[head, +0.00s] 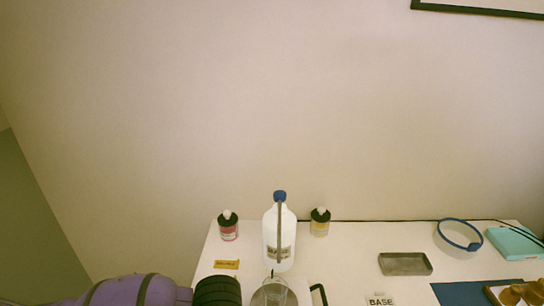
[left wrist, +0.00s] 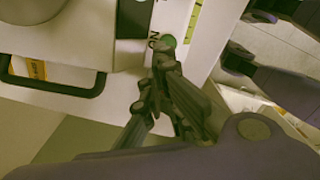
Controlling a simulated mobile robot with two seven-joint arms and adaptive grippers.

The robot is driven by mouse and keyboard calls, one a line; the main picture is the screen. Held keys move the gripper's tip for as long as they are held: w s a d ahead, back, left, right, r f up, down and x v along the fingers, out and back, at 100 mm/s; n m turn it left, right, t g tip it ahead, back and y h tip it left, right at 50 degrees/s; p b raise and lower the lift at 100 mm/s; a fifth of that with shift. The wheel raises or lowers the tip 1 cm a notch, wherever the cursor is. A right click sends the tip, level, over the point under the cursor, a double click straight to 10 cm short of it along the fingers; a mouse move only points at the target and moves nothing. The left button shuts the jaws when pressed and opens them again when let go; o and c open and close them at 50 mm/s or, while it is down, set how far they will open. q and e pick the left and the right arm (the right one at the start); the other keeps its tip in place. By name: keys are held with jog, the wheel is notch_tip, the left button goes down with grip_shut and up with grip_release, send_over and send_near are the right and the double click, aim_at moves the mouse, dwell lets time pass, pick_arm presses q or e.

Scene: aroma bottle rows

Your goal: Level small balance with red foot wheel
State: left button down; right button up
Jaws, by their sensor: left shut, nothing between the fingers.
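The balance shows in part in the left wrist view as a white body (left wrist: 125,62) with a dark panel (left wrist: 133,18) and printed letters beside it. A small round green spot (left wrist: 168,41) shows near its edge, right at my left gripper (left wrist: 163,58). The gripper is shut and empty, its fingertips close to the green spot; I cannot tell if they touch. In the head view a round metal pan (head: 262,297) with a clear beaker (head: 275,292) sits at the bottom edge. No red foot wheel is visible. My right gripper is not in view.
A black handle (left wrist: 55,88) stands beside the balance. Bare tabletop (head: 350,255) separates jug and tray.

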pick_arm(q)
jog(key=shift+s, duration=0.2)
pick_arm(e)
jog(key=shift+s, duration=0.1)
pick_arm(q)
jog(key=shift+d+r, duration=0.1)
jog(key=shift+d, duration=0.05)
jog(key=shift+d, duration=0.25)
notch_tip(320, 180, up, 6)
jog(key=p, duration=0.3)
jog(key=shift+p, duration=0.3)
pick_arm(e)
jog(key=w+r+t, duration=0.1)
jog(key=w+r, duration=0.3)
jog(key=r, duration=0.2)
pick_arm(q)
jog(key=shift+w, duration=0.1)
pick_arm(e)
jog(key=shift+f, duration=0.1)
